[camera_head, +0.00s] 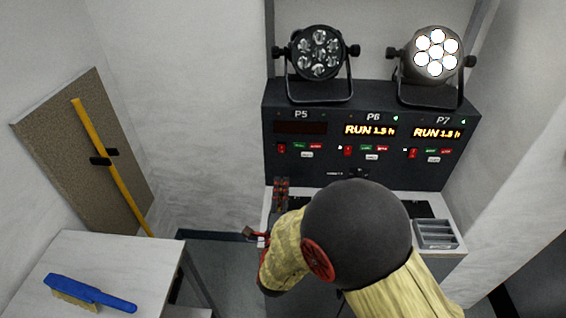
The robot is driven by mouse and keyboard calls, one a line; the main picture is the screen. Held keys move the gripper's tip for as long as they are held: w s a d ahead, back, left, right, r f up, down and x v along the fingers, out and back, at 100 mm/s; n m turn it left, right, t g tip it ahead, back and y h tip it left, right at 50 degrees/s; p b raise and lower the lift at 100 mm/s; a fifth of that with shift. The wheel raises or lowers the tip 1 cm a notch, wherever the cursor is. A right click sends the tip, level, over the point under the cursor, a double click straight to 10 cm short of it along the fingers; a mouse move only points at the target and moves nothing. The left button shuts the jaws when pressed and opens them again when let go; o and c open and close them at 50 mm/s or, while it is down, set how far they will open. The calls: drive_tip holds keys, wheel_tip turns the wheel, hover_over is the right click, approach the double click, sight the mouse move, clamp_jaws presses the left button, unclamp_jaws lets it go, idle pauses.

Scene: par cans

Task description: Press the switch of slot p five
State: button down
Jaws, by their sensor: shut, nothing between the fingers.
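The dark control panel (325,178) stands against the wall with slots P5, P6 and P7 from left to right. Slot P5 has a dark display (300,128) and a red rocker switch (282,149) at the left of its row, beside green, red and white buttons. My gripper (281,183) is shut and empty, below the P5 switch in the picture. It looks apart from the switch, but the depth is hard to judge. My arm hides part of the shelf below the panel.
Slot P6 (370,131) and slot P7 (437,133) show lit "RUN 1.5 h". An unlit par can (318,53) stands above P5, a lit one (436,54) above P7. A grey tray (436,235) lies right; a table (120,255) with a blue brush (90,292) stands left.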

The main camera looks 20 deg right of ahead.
drive_tip(key=b, duration=0.3)
approach(285, 142)
drive_tip(key=x, duration=0.5)
drive_tip(key=shift+w, duration=0.2)
drive_tip(key=shift+w+r, duration=0.1)
drive_tip(key=shift+r, duration=0.05)
drive_tip(key=shift+w+d+r+g+p, duration=0.2)
drive_tip(key=shift+w+r+g+p, duration=0.25)
drive_tip(key=shift+p, duration=0.3)
drive_tip(key=shift+f, duration=0.4)
